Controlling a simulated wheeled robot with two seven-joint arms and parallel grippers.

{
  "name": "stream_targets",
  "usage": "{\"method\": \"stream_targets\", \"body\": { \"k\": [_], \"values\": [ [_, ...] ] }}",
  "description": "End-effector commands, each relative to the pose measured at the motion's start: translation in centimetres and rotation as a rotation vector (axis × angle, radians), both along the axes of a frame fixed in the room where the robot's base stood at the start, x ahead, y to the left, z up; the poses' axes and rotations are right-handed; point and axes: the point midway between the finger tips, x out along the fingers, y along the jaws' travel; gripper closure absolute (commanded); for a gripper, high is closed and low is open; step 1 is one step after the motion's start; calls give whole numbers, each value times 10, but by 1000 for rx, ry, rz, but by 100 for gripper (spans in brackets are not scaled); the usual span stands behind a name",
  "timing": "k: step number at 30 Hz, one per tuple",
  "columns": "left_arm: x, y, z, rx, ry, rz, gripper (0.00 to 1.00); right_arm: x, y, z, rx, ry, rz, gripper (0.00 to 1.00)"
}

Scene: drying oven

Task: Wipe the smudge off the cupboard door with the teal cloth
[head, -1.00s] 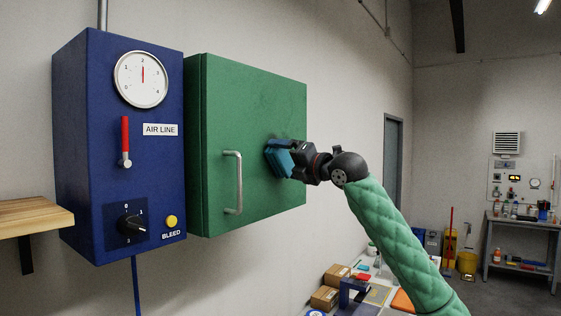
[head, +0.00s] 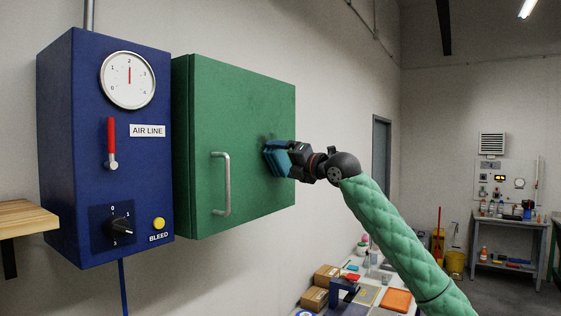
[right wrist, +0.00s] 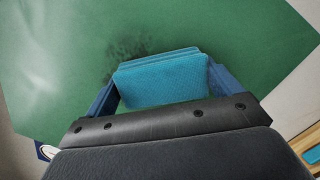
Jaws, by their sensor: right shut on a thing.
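The green cupboard door (head: 235,125) is closed, with a metal bar handle (head: 222,184) near its left side. My right gripper (head: 276,159) is shut on the folded teal cloth (right wrist: 160,80) and holds it at the right part of the door. The cloth looks to be touching or very close to the door; I cannot tell which. In the right wrist view a dark smudge (right wrist: 124,48) shows on the door just above and left of the cloth, and the cloth may hide part of it. My left gripper is not in view.
A blue air-line box (head: 100,150) with a gauge, a red lever and a knob hangs left of the cupboard. A wooden shelf (head: 24,217) juts out at far left. Below right is a table with cardboard boxes (head: 315,298) and an orange item (head: 396,300).

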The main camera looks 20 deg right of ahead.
Motion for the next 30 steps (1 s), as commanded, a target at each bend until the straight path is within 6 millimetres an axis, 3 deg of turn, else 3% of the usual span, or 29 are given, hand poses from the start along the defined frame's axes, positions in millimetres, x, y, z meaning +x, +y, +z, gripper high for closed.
{"method": "stream_targets", "body": {
  "k": [15, 30],
  "values": [
    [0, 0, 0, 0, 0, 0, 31, 23, -26, 0, 0, 2, -1, 31],
    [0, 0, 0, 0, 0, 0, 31, 23, -29, 17, 0, 1, -1, 31]
  ]
}}
